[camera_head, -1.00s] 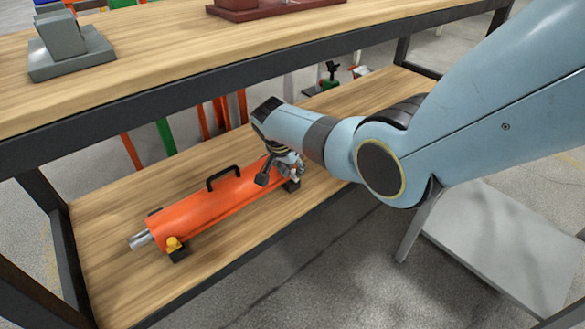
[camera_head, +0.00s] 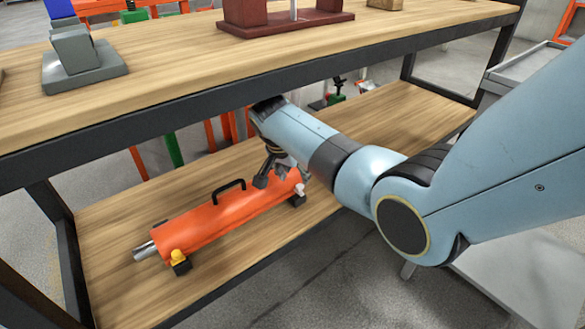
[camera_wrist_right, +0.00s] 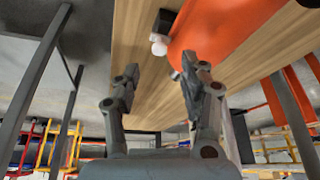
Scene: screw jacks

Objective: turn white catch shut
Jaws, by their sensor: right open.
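An orange cylinder (camera_head: 225,212) with a black handle lies on the lower wooden shelf. The white catch (camera_head: 301,187) is a small white knob on a black block at the cylinder's right end. In the right wrist view the white catch (camera_wrist_right: 159,45) shows ahead of the fingertips, apart from them. Whether the catch is turned open or shut I cannot tell. My right gripper (camera_head: 271,177) is open and empty, just above and left of the catch. Its two spread fingers (camera_wrist_right: 158,68) show in the wrist view. My left gripper is not in view.
A yellow catch (camera_head: 178,257) sits on a black block at the cylinder's left end. The upper shelf (camera_head: 180,80) hangs close above my right wrist and carries a grey block (camera_head: 80,60) and a dark red stand (camera_head: 285,22). The lower shelf's front strip is free.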

